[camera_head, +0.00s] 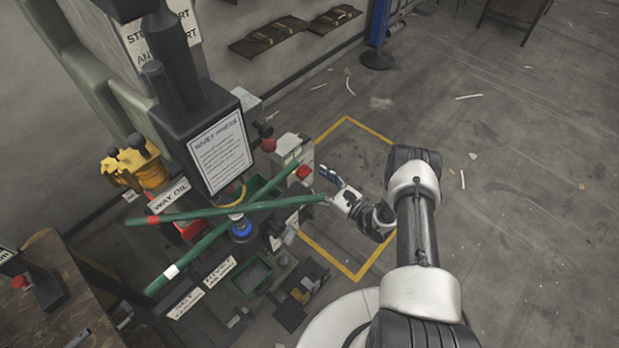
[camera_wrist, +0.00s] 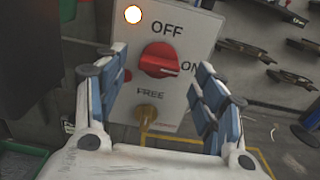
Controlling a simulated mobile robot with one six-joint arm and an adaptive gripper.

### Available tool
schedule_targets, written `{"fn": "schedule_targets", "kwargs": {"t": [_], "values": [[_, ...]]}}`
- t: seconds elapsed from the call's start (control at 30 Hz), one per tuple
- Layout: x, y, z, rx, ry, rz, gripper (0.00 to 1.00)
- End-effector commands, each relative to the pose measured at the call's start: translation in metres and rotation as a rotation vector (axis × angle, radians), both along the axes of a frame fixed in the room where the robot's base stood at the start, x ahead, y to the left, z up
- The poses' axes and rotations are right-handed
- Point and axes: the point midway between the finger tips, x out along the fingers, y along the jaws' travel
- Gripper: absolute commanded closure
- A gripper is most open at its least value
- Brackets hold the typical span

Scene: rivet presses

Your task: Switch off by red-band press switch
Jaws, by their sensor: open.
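In the wrist view a pale switch panel (camera_wrist: 184,88) is straight ahead, marked OFF, ON and FREE. Its red rotary knob (camera_wrist: 160,60) has its grip ridge lying nearly sideways, toward ON. A lamp (camera_wrist: 133,14) glows at the panel's upper left. My gripper (camera_wrist: 162,85) is open, its blue-padded fingers apart on either side below the knob, touching nothing visible. In the head view my gripper (camera_head: 333,178) is right of the press, near a red knob (camera_head: 303,172). A green bar with a red band (camera_head: 152,220) crosses a green bar with a white band (camera_head: 171,271).
The dark press (camera_head: 218,150) stands left of my arm. Other red knobs (camera_head: 268,145) sit beside it. A wooden table (camera_head: 62,300) is at lower left, with bins (camera_head: 252,278) below the bars. The yellow-outlined floor (camera_head: 350,150) at right is clear.

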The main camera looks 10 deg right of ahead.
Motion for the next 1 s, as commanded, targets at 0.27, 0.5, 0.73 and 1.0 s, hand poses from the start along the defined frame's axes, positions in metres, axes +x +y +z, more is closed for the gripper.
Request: {"fn": "schedule_targets", "kwargs": {"t": [0.27,0.5,0.73,1.0], "values": [[0.025,0.019,0.000,0.001,0.001,0.001,0.37],[0.028,0.020,0.000,0.001,0.002,0.000,0.37],[0.027,0.020,0.000,0.000,0.001,0.000,0.46],[0.027,0.020,0.000,0.000,0.001,0.000,0.64]]}}
